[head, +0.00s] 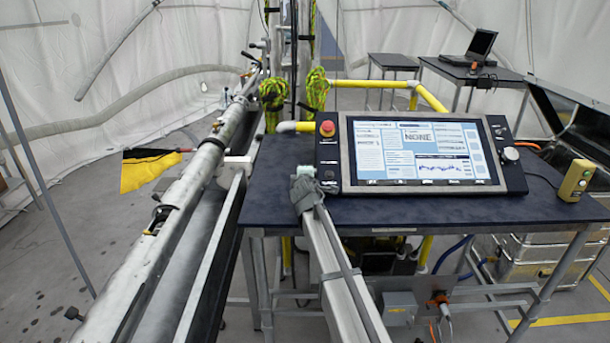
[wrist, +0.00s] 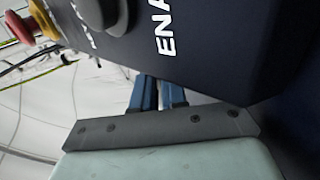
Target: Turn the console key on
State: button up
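The console (head: 420,155) is a dark panel with a lit screen on the table. A red emergency button (head: 327,128) sits at the top of its left strip; it also shows in the wrist view (wrist: 20,27). A rounded grey control (wrist: 104,14) is close by in the wrist view, partly cut off; I cannot tell whether it is the key. White lettering "ENA" (wrist: 166,30) is beside it. My gripper (head: 308,170) is at the console's lower left edge. Its blue fingers (wrist: 157,92) are close together with a narrow gap, their tips unclear against the panel.
The dark table (head: 400,212) carries the console and a small yellow box (head: 575,180) at right. A long metal tube (head: 185,190) runs along the left. A laptop (head: 470,48) stands on a rear table. Yellow pipes (head: 370,85) pass behind the console.

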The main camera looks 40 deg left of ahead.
jog(key=o, duration=0.3)
jog(key=shift+s, duration=0.15)
jog(key=v, duration=1.3)
jog(key=shift+s+d+r, duration=0.15)
jog(key=shift+s+d, duration=0.05)
jog(key=shift+d, duration=0.05)
